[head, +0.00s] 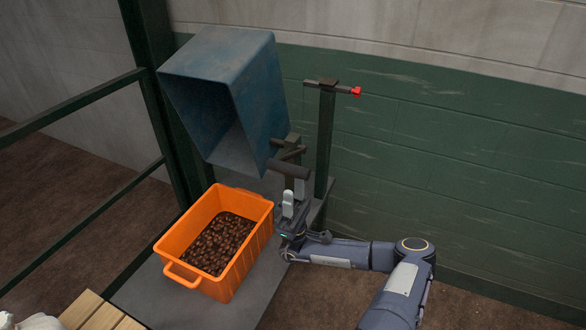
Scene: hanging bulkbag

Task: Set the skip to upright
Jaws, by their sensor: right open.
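The blue skip (226,92) hangs tilted on its stand at the upper middle, with its open mouth facing down and toward me. A dark bar handle (289,168) sticks out by its lower right edge. My right gripper (293,198) is just below this handle, with its pale fingers pointing up. It is open and holds nothing that I can see. I cannot tell whether a finger touches the handle. My left gripper is not in view.
An orange crate (262,238) with brown lumps in it stands on a grey platform (165,301) below the skip. A post with a red-tipped lever (356,91) stands to the right. Dark green rails (75,104) are at the left. Wooden slats (98,313) lie at lower left.

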